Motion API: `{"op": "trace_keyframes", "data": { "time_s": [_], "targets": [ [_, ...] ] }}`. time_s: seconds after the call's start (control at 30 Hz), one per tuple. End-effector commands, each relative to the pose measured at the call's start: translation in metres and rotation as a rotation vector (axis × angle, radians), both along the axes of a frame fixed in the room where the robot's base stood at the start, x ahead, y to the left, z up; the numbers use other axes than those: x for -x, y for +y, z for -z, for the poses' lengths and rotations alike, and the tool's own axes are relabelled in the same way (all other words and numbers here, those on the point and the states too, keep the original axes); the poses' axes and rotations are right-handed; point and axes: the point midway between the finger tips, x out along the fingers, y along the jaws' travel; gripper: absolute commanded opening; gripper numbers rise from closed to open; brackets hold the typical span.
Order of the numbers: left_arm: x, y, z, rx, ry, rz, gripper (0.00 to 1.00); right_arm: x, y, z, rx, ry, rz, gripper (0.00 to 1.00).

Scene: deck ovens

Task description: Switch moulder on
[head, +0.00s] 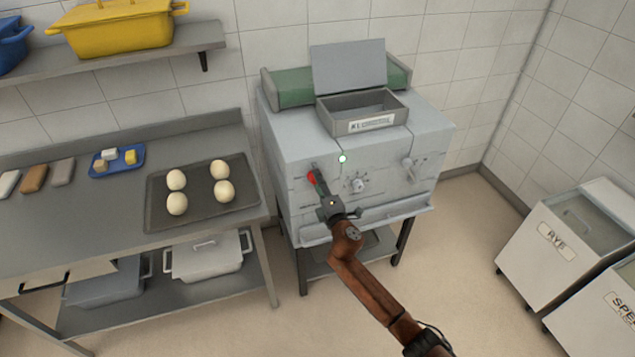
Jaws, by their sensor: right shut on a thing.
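The moulder (285,150) is the light grey machine against the back wall, with a green belt (293,88) and a hopper (333,118) on top. On the left of its front is a red switch (311,177). My right gripper (318,186) is at this switch, shut on it, and its fingers hide part of it. The switch's exact position is hard to make out. A dial (357,185) sits mid-front and a lever (408,168) to the right. A small white spot with a green ring (342,159) shows above the dial. My left gripper is not in view.
A steel table (110,212) stands left of the moulder, with a tray (155,222) of dough balls and a blue tray (134,169). A shelf (120,62) holds a yellow pot (122,30). Bins (545,250) stand at right. The floor between is clear.

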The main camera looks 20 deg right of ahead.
Motion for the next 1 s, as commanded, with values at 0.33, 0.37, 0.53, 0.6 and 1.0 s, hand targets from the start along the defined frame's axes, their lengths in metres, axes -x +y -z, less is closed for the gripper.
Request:
{"op": "trace_keyframes", "data": {
  "time_s": [0.33, 0.37, 0.53, 0.6, 1.0],
  "targets": [
    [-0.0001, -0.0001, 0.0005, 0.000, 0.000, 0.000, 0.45, 0.0002, -0.0005, 0.0020, -0.089, 0.005, 0.001, 0.06],
    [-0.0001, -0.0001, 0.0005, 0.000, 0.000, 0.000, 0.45, 0.0002, -0.0006, 0.0019, -0.091, 0.005, 0.001, 0.06],
    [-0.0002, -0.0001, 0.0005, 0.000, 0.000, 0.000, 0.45, 0.0001, -0.0005, 0.0020, -0.096, 0.006, 0.001, 0.06],
    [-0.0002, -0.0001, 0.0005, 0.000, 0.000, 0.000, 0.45, 0.0001, -0.0005, 0.0020, -0.096, 0.006, 0.001, 0.06],
    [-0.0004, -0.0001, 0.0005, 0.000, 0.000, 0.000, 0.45, 0.0000, 0.0000, 0.0013, -0.094, 0.005, 0.000, 0.46]
  ]
}}
